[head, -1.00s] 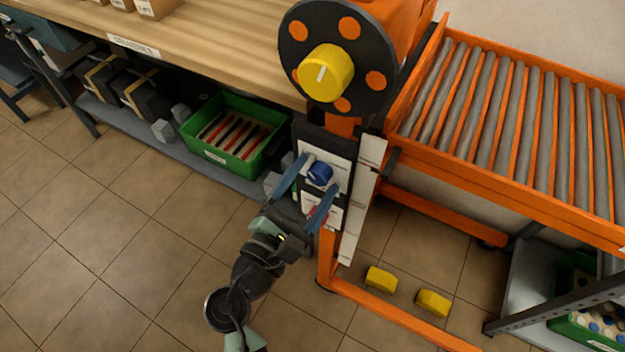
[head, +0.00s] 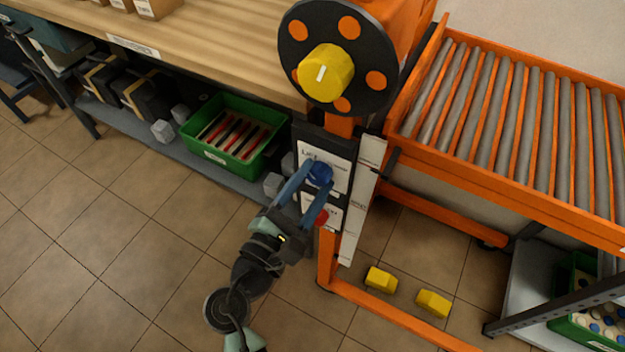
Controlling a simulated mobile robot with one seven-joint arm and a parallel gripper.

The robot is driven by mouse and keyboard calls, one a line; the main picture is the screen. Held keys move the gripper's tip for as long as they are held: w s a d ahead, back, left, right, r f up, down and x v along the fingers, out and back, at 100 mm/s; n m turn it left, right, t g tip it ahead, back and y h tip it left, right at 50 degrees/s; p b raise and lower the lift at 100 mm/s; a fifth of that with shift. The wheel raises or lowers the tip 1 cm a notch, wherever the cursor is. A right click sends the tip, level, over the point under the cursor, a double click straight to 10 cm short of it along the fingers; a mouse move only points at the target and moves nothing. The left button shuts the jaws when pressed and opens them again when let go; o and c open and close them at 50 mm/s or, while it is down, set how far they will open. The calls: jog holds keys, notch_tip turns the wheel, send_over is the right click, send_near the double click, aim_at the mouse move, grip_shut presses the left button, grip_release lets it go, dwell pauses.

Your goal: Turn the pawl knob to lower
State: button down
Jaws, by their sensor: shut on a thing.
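The label words are too small to read fully.
A large black wheel (head: 297,40) with orange spots and a yellow centre knob (head: 326,73) is above the panel. A roller conveyor (head: 515,120) stands to the right, a wooden bench (head: 210,50) to the left. A green crate (head: 262,165) sits on the bench's lower shelf.

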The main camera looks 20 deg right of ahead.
jog(key=m+b, duration=0.2)
jog(key=m, duration=0.2)
jog(key=shift+f, duration=0.1)
jog(key=m+b, duration=0.3)
jog(key=m, duration=0.1)
jog(key=shift+m, duration=0.4)
jog(key=m+b, duration=0.3)
jog(key=m, duration=0.1)
jog(key=shift+b, duration=0.35)
jog(key=shift+r+m+b, duration=0.2)
jog(key=shift+m+b, duration=1.3)
jog(key=shift+m, duration=1)
jog(key=shift+c, duration=1.7)
grip_release()
